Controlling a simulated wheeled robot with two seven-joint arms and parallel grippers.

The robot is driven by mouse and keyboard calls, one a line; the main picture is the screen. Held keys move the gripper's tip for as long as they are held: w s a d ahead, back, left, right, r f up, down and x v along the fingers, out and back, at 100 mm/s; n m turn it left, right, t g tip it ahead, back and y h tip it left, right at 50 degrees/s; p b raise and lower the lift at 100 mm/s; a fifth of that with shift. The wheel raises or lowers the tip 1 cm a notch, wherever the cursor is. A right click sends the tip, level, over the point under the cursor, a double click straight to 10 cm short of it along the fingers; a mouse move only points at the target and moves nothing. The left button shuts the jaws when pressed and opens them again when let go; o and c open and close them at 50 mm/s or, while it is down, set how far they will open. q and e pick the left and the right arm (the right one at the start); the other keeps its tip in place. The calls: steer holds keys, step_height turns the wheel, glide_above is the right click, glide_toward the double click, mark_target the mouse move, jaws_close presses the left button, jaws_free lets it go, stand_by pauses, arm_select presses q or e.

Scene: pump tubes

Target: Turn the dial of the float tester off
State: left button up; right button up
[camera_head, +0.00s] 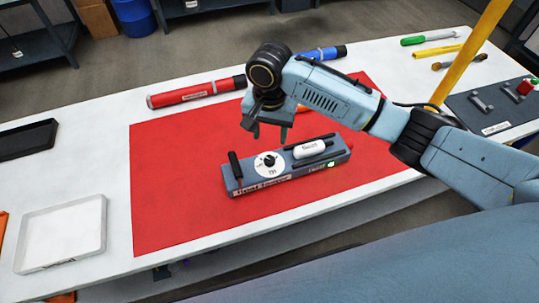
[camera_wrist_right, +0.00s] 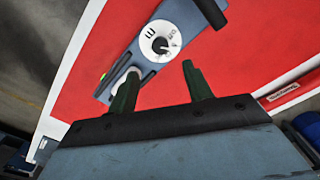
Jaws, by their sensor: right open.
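The float tester (camera_head: 285,166) is a grey-blue box on the red mat, with a labelled front side. Its dial (camera_head: 268,161) is a white disc with a black knob; the dial also shows in the right wrist view (camera_wrist_right: 160,42). A white float (camera_head: 309,149) lies on top at the box's right end, and a black upright handle (camera_head: 235,167) stands at its left end. My right gripper (camera_head: 268,128) is open and empty, above and behind the tester, apart from the dial. Its two dark green fingers (camera_wrist_right: 160,88) point toward the tester in the right wrist view. My left gripper is out of view.
A white tray (camera_head: 62,235) and a black tray (camera_head: 27,140) are at the left. A yellow post (camera_head: 468,55) rises at the right, near several tools.

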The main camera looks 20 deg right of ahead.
mark_target(270, 159)
step_height(270, 159, down, 10)
steer(key=shift+f+b, duration=0.1)
steer(key=shift+b, duration=0.5)
steer(key=c, duration=1)
